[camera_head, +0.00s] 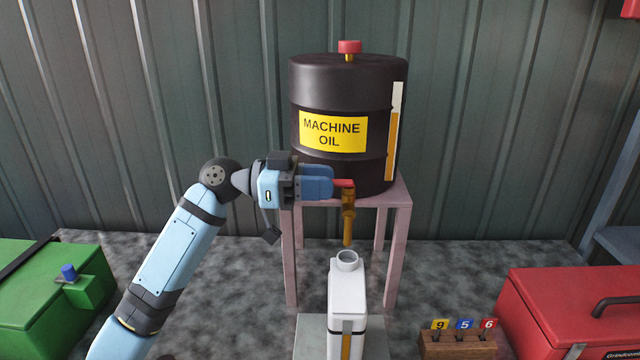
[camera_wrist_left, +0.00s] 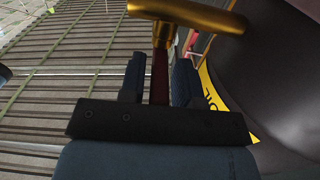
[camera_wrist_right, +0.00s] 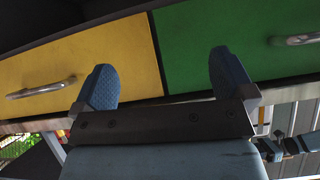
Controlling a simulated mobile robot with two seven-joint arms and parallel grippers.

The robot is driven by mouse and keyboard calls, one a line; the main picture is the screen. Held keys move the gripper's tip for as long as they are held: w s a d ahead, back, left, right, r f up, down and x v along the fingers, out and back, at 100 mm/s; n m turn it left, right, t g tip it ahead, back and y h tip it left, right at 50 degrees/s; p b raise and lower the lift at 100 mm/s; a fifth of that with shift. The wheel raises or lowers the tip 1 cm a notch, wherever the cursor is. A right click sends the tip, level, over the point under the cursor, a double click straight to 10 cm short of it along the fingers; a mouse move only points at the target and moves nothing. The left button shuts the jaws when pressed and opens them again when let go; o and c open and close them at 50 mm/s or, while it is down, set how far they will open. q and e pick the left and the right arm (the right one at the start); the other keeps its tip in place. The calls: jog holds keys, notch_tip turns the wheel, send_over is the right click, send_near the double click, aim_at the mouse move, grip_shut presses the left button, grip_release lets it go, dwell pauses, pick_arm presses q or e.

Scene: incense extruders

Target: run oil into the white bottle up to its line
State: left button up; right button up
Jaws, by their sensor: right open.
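The black oil drum (camera_head: 345,85) with a yellow label stands on a pinkish stand (camera_head: 401,220). Its brass tap (camera_head: 349,205) has a red lever (camera_head: 345,183). My left gripper (camera_head: 330,182) is closed around the lever, which shows between its fingers in the left wrist view (camera_wrist_left: 160,75). The white bottle (camera_head: 347,285) stands upright with its open mouth under the spout. Its front strip (camera_head: 345,346) shows amber in the lower visible part; its bottom is cut off. I cannot tell whether oil is running. My right gripper (camera_wrist_right: 165,85) is open and empty.
A green box (camera_head: 40,300) is at left and a red case (camera_head: 570,310) at right. A wooden block (camera_head: 455,346) with tags 9, 5, 6 stands beside the case. Yellow (camera_wrist_right: 100,60) and green (camera_wrist_right: 210,35) drawers face my right gripper. The drum's gauge (camera_head: 393,145) is partly amber.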

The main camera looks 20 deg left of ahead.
pick_arm(q)
jog(key=shift+o, duration=0.7)
jog(key=shift+a, duration=0.25)
jog(key=b+v, duration=0.2)
jog(key=v, duration=1.1)
jog(key=shift+s+a, duration=0.1)
jog(key=shift+s, duration=0.1)
